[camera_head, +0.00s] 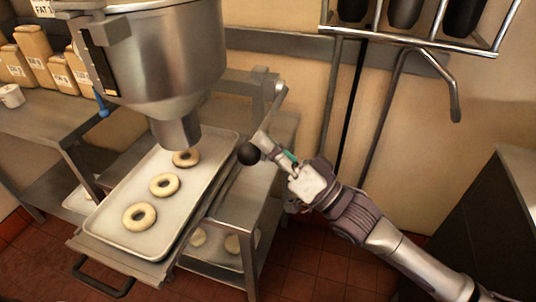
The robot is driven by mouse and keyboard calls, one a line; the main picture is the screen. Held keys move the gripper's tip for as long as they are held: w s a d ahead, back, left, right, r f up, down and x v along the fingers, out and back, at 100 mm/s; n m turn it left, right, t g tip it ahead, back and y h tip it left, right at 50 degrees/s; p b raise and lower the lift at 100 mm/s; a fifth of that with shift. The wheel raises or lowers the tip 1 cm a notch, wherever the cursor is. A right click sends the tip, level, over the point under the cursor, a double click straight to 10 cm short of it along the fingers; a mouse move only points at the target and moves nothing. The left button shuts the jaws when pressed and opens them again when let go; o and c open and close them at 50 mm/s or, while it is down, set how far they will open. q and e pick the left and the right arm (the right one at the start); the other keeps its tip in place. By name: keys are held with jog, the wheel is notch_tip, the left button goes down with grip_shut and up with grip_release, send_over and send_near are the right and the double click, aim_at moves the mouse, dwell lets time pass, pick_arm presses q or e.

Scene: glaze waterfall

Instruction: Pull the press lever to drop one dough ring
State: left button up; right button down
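The dough press (165,62) is a large metal hopper with a nozzle pointing down over a tray. Its press lever (268,122) is a grey rod on the right side that slants down to a black ball knob (249,154). A dough ring (186,158) lies under the nozzle, partly hidden by it. Two more rings, one in the middle (164,185) and one at the front (139,216), lie in a row on the tray (190,222). My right gripper (277,159) is at the lever's lower end, just right of the knob. Its fingers are too small to read. My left gripper is out of view.
The tray rests on a metal stand with a lower shelf holding more rings (236,243). Paper bags (33,43) and a white cup (11,96) stand on the left counter. A metal rack (410,40) hangs at upper right. A dark cabinet (490,215) stands at right.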

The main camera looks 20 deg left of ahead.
notch_tip(320, 180, up, 7)
dwell(0.3)
jog(key=shift+f, duration=0.1)
dwell(1.1)
